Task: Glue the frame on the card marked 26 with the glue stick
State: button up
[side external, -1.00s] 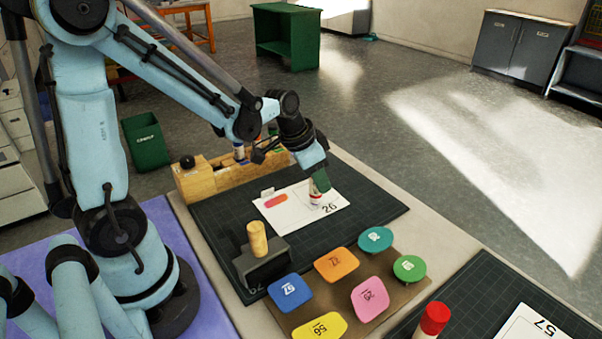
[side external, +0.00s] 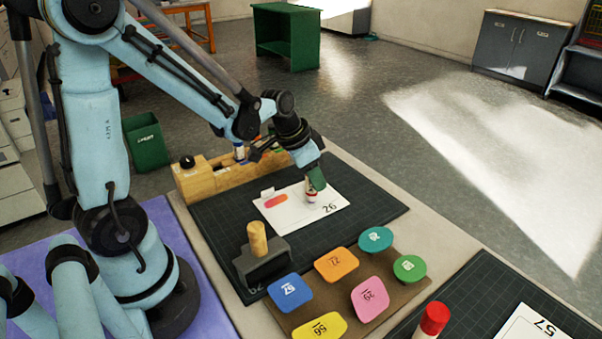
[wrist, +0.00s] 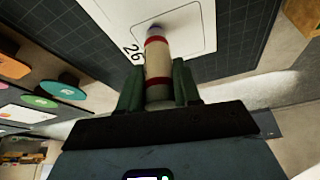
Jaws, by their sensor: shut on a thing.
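The card marked 26 (side external: 291,218) is white and lies on the dark cutting mat, with a red-orange patch near its left end. It also shows at the top of the wrist view (wrist: 113,12), with a thin printed frame line (wrist: 208,42) around the spot where the stick meets it. My gripper (side external: 314,186) is over the card's right part. In the wrist view my gripper (wrist: 159,85) is shut on the glue stick (wrist: 158,60), white with red bands. The stick's purplish tip is at the card; whether it touches is hard to tell.
A wooden rack (side external: 205,178) stands behind the mat (side external: 366,205). A stamp with a wooden handle (side external: 258,240) stands at the mat's front. Several coloured numbered pieces lie on a brown board (side external: 388,298). A red-capped stick (side external: 433,318) and a card marked 57 (side external: 530,330) are at front right.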

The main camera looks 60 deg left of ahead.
jog(key=shift+a+f, duration=0.1)
jog(key=shift+a, duration=1.75)
jog(key=shift+w+a, duration=0.1)
jog(key=shift+a, duration=0.45)
jog(key=shift+w+d, duration=0.1)
jog(key=shift+w, duration=1)
jog(key=shift+s+d, duration=0.1)
jog(key=shift+d, duration=1.65)
